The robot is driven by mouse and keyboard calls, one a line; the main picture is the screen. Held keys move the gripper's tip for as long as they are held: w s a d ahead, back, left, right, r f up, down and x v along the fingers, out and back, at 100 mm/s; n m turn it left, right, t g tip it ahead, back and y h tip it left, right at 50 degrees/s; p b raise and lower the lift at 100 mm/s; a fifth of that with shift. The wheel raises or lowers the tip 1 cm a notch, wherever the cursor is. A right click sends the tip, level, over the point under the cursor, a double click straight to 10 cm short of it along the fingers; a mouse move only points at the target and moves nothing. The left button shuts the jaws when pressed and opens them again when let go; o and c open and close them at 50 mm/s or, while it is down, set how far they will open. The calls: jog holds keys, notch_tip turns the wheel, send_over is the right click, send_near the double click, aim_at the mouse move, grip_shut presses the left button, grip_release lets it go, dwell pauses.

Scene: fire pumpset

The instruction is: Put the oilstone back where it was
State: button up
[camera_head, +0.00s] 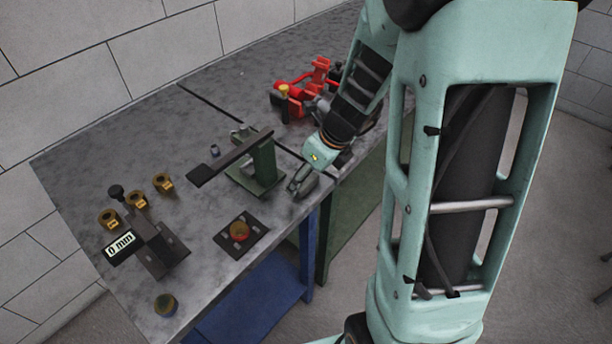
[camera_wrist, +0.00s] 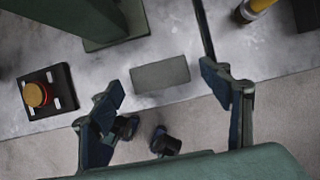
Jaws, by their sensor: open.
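A plain grey rectangular block, which looks like the oilstone (camera_wrist: 160,74), lies flat on the grey bench top near its front edge in the wrist view. My gripper (camera_wrist: 166,87) is open. Its two fingers stand apart to the left and right of the block, with bare bench showing between. Nothing is held. In the head view my gripper (camera_head: 302,182) is low over the bench's front edge, right of the green stand. I cannot make out the block there.
A green stand (camera_head: 264,164) with a dark arm is close left of my gripper. A round knob on a black plate (camera_head: 222,242) lies further left. Brass pieces (camera_head: 163,183) and a 0 mm gauge (camera_head: 119,247) are at far left. Red equipment (camera_head: 318,75) stands behind; a bench seam (camera_wrist: 204,28) runs nearby.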

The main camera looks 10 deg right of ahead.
jog(key=p+v, duration=0.3)
jog(key=v, duration=0.7)
jog(key=shift+s+r, duration=0.15)
jog(key=shift+r, duration=0.1)
jog(key=shift+d, duration=0.15)
